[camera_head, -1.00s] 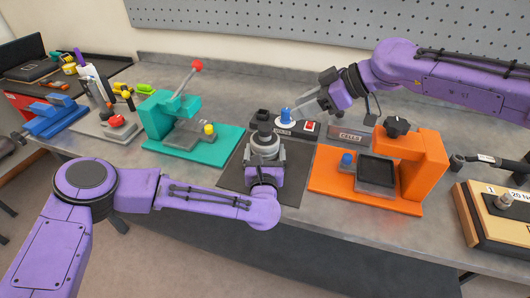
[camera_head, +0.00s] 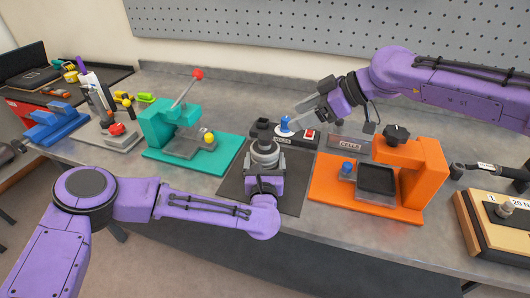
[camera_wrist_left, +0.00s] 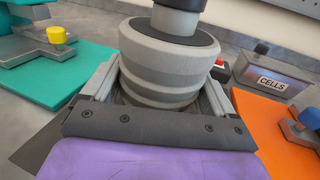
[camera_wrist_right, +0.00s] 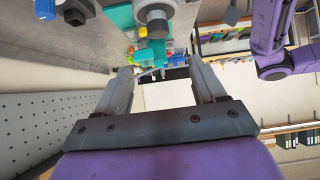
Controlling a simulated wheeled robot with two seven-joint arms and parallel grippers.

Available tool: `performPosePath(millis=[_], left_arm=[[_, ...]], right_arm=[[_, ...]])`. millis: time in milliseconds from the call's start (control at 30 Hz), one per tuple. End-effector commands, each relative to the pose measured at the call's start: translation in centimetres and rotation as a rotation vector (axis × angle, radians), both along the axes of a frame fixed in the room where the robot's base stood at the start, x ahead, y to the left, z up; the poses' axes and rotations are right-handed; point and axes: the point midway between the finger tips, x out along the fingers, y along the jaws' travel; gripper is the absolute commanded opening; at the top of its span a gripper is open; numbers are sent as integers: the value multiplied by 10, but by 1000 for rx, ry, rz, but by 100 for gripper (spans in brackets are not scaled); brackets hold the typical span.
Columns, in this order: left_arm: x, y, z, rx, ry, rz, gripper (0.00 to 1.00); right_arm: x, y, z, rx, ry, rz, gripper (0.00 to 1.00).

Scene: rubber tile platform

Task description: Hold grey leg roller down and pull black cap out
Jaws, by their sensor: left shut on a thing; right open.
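The grey leg roller (camera_head: 265,157) stands upright on a dark mat (camera_head: 232,185). The black cap (camera_head: 264,131) sits on top of it. My left gripper (camera_head: 265,163) is shut around the roller's body. The left wrist view shows the ribbed grey roller (camera_wrist_left: 170,65) between the fingers, with its upper end cut off by the frame. My right gripper (camera_head: 308,116) is open and empty, to the right of the cap and apart from it. The right wrist view shows nothing between its fingers (camera_wrist_right: 160,85); the roller (camera_wrist_right: 156,12) is at the top edge.
A blue knob (camera_head: 284,124) and a red switch (camera_head: 310,134) are close beside my right fingertips. A teal press (camera_head: 165,130) stands left of the mat and an orange fixture (camera_head: 428,170) right of it. A box labelled CELLS (camera_head: 351,146) lies behind the orange fixture.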

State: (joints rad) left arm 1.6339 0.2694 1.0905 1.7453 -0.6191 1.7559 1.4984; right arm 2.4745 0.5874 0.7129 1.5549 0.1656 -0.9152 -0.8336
Motion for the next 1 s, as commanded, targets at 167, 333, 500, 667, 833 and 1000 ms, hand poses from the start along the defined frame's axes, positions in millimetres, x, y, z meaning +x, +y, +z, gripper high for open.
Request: performPosePath(millis=[167,333,500,667,833,1000], left_arm=[[0,-1,0,0,1,-2,48],[0,0,-1,0,1,-1,48],[0,0,-1,0,1,-1,48],[0,0,0,0,0,-1,48],[0,0,0,-1,0,-1,48],[0,0,0,-1,0,-1,48]], right_arm=[[-10,52,16,-172,-96,87,69],[-19,95,24,-411,13,-108,69],[-23,107,30,-495,151,-480,69],[-20,100,36,-450,278,-855,69],[-19,88,40,-361,387,-1125,69],[-19,86,36,-316,435,-1218,69]])
